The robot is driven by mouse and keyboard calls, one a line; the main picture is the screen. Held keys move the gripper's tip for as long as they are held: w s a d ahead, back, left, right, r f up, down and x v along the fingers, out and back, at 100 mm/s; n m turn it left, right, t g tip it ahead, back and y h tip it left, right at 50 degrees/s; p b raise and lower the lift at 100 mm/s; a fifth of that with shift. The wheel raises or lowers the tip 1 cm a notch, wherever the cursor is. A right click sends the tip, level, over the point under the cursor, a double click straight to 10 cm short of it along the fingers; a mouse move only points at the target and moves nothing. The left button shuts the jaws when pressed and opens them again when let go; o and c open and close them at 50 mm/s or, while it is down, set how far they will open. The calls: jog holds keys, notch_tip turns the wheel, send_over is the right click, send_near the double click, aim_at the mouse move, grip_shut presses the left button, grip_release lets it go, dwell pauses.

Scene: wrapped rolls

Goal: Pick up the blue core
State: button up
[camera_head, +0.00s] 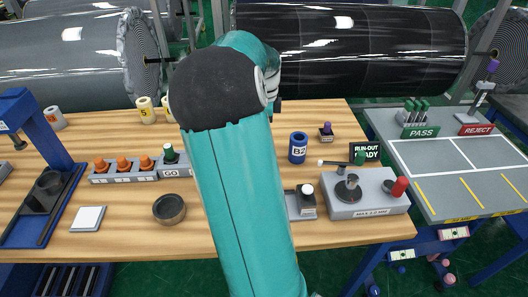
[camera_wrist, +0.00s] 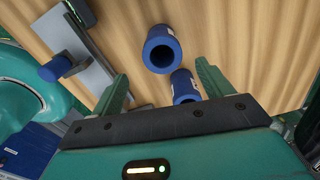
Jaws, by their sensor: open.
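A blue core marked B2 (camera_head: 298,153) stands upright on the wooden table, just right of my teal arm in the head view. In the wrist view a hollow blue core (camera_wrist: 158,38) lies beyond my fingertips, its open end facing the camera. A second blue core (camera_wrist: 184,90) shows between my fingers, partly cut off by the gripper body. I cannot tell which of the two is B2. My gripper (camera_wrist: 162,72) is open, and neither finger visibly touches a core. In the head view my arm hides the gripper.
On the table, a row of orange-topped plugs (camera_head: 122,164) and a dark bowl (camera_head: 169,209) stand left of my arm. A grey gauge (camera_head: 365,195) with a red knob stands right. PASS/REJECT trays (camera_head: 440,160) are at far right.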

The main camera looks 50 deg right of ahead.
jog(key=f, duration=0.9)
jog(key=shift+w+f, duration=0.1)
jog(key=shift+w, duration=0.15)
jog(key=c, duration=1.1)
jog(key=shift+c, duration=0.2)
